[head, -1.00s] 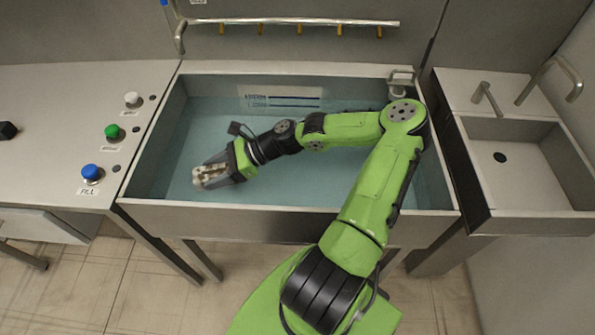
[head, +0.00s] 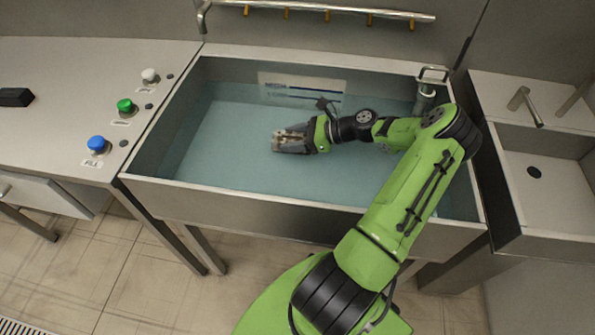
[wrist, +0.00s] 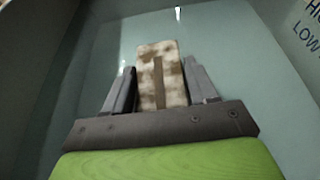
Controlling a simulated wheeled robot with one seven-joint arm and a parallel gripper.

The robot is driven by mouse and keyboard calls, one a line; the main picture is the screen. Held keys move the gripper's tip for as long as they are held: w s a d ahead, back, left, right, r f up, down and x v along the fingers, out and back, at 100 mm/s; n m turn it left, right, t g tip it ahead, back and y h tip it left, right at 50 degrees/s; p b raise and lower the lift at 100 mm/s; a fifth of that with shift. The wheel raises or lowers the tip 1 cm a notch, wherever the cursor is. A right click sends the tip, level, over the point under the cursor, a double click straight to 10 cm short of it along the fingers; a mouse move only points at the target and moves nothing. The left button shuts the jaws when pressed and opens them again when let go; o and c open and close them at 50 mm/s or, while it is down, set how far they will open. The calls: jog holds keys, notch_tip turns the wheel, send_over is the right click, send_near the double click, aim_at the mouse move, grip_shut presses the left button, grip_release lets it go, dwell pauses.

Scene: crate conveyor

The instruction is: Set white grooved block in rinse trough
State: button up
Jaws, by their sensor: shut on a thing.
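The white grooved block (wrist: 160,75) is off-white with brown blotches and a dark groove along its face. My gripper (head: 286,141) is shut on it, with one finger on each side in the wrist view. In the head view the block shows only as a small pale patch between the fingers. The rinse trough (head: 290,209) is a wide steel basin with bluish water in it. My gripper and the block are over the middle of the trough, inside its walls as seen from above. I cannot tell whether the block touches the water.
A counter with a blue button (head: 97,144), a green button (head: 125,105) and a white knob (head: 150,75) is at the left. A small sink (head: 545,190) stands at the right. A pipe with nozzles (head: 330,10) runs behind the trough. The trough's left part is clear.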

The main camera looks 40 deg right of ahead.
aim_at(297, 167)
jog(key=f+b, duration=0.1)
jog(key=f, duration=0.2)
jog(key=d+f+b, duration=0.1)
jog(key=f, duration=0.3)
jog(key=f+b, duration=0.2)
jog(key=f, duration=0.1)
jog(key=shift+s+d+f, duration=0.15)
jog(key=shift+s+f, duration=0.05)
jog(key=shift+s, duration=0.05)
jog(key=shift+r, duration=0.15)
jog(key=o, duration=1.3)
